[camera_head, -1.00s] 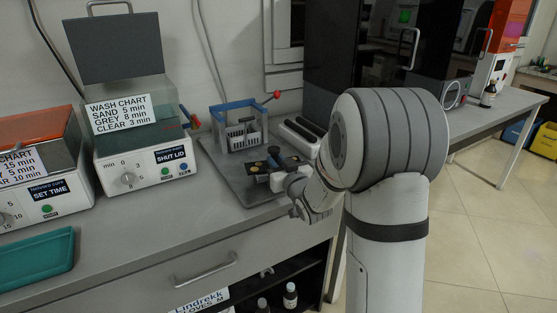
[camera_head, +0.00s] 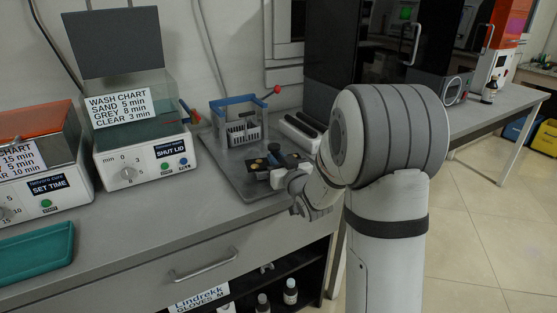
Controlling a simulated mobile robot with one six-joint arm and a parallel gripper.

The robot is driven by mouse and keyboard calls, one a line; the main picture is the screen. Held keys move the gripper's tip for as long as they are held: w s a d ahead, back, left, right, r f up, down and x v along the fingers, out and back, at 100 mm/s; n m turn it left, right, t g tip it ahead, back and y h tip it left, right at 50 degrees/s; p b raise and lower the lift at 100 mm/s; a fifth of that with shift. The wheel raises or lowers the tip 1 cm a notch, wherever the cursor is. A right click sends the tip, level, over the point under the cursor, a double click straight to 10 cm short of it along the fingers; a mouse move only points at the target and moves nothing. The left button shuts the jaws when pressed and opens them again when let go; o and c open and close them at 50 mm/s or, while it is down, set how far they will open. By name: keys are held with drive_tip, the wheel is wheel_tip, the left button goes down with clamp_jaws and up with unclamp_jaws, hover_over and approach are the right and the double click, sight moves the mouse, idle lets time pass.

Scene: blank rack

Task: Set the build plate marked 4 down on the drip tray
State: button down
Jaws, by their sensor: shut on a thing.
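My gripper (camera_head: 280,178) is over the front right part of a grey metal tray (camera_head: 232,172) on the bench, which looks like the drip tray. It is shut on a dark plate (camera_head: 257,166) with yellowish round spots on its top, which looks like the build plate. The plate lies roughly level, at or just above the tray; I cannot tell if it touches. No number 4 is readable on it. My wrist hides the plate's right side and the fingertips are small and partly hidden.
A teal tray (camera_head: 36,252) lies front left. Open bench lies before the machines.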

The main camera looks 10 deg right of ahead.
drive_tip(key=shift+f, duration=0.15)
drive_tip(key=c, duration=1.2)
unclamp_jaws()
